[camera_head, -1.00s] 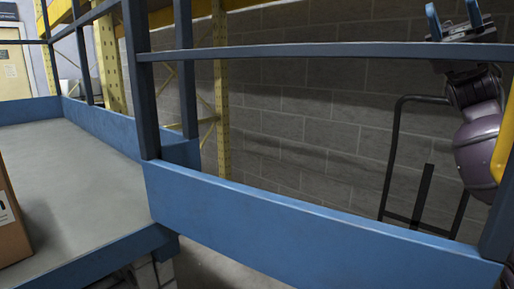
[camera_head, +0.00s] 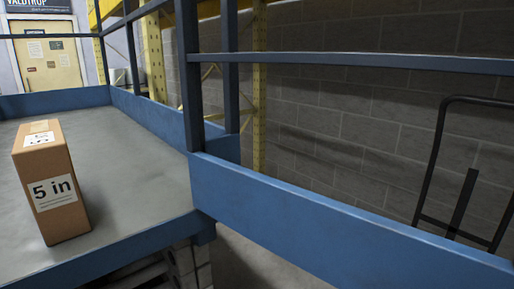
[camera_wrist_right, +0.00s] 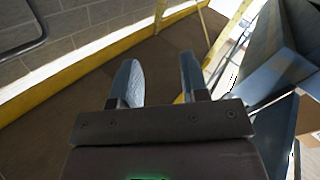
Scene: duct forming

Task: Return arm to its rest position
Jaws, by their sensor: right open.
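My right gripper (camera_wrist_right: 160,85) shows in the right wrist view with its two fingers apart and nothing between them. Behind the fingers is a brown floor, with no object close to the fingertips. Neither gripper shows in the head view now. My left gripper is in no current view.
A cardboard box (camera_head: 52,185) marked "5 in" stands on the grey platform (camera_head: 135,180) at left. Blue edge boards (camera_head: 330,225) and dark rails (camera_head: 370,60) border it. A black cart frame (camera_head: 437,160) stands by the block wall (camera_head: 330,110). Yellow edging (camera_wrist_right: 75,62) shows in the wrist view.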

